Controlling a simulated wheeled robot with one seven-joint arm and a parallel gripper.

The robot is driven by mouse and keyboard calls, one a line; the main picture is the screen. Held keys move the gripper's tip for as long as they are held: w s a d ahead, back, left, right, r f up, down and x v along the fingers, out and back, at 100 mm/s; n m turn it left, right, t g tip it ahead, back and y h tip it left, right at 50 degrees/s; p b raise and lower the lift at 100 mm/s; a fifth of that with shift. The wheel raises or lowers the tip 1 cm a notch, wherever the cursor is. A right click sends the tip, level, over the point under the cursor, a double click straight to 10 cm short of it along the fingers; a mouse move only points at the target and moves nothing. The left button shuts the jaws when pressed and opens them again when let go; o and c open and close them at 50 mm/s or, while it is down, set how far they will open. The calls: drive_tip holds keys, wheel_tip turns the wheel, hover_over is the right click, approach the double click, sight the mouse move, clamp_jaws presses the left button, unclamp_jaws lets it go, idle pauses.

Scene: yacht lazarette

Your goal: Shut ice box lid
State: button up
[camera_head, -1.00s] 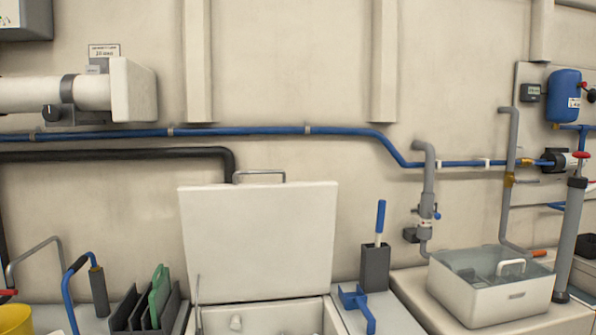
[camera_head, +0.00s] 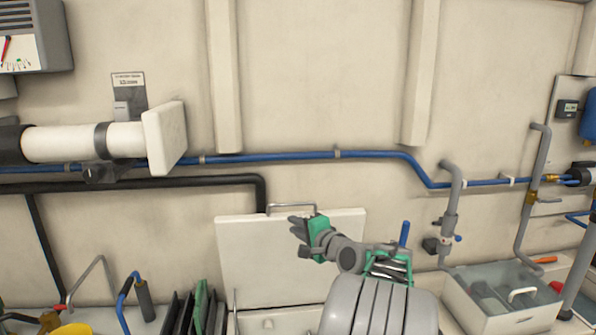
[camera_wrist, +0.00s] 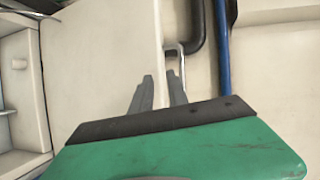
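The white ice box lid (camera_head: 250,262) stands open and upright against the wall behind the ice box (camera_head: 268,324). A metal handle (camera_head: 285,206) sits on its top edge. My gripper (camera_head: 298,229) is at the lid's upper part, just below and right of the handle in the head view. In the wrist view my gripper's fingers (camera_wrist: 160,80) are apart, with the lid's edge (camera_wrist: 159,50) showing between them and the handle (camera_wrist: 174,50) just beyond. I cannot tell whether a finger touches the lid. My arm hides the lid's lower right part.
A black rack with a green board (camera_head: 201,305) stands left of the ice box. A blue-handled brush (camera_head: 405,233) and a clear-topped bin (camera_head: 500,300) are to the right. A blue pipe (camera_head: 300,155) and a black pipe (camera_head: 160,181) run along the wall behind.

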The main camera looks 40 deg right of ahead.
sight(298, 205)
drive_tip(key=s+d+r+m+t+h, duration=0.1)
drive_tip(key=s+d+r+m, duration=0.1)
drive_tip(key=d+r, duration=0.2)
drive_tip(key=x, duration=0.2)
drive_tip(key=p+x, duration=0.1)
drive_tip(key=x, duration=0.2)
drive_tip(key=p+x, duration=0.1)
drive_tip(key=x, duration=0.1)
drive_tip(key=shift+w+f, duration=0.35)
drive_tip(key=shift+w, duration=0.05)
drive_tip(key=shift+c, duration=0.2)
clamp_jaws()
drive_tip(key=shift+a, duration=0.1)
